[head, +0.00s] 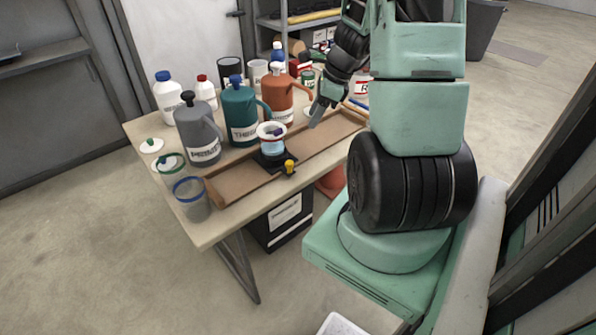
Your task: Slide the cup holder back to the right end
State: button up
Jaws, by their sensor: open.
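The black cup holder (267,163) sits around the middle of a long brown wooden tray (233,184) on the table. A pale cup (272,148) with a light blue band stands upright in it. A yellow knob (290,167) is at its front right corner. My gripper (317,113) is open, above the right part of the tray, to the right of the cup holder and apart from it. The far right end of the tray is partly hidden behind my arm.
Grey (199,135), teal (240,117) and orange (278,98) jugs stand close behind the tray. A clear cup with a blue rim (191,199) stands at the table's front left. The tray is empty on both sides of the holder.

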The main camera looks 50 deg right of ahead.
aim_at(290, 162)
jog(key=b+x, duration=0.3)
jog(key=x, duration=1.4)
jog(key=shift+s+d+f, duration=0.1)
jog(key=shift+f, duration=0.2)
grip_shut()
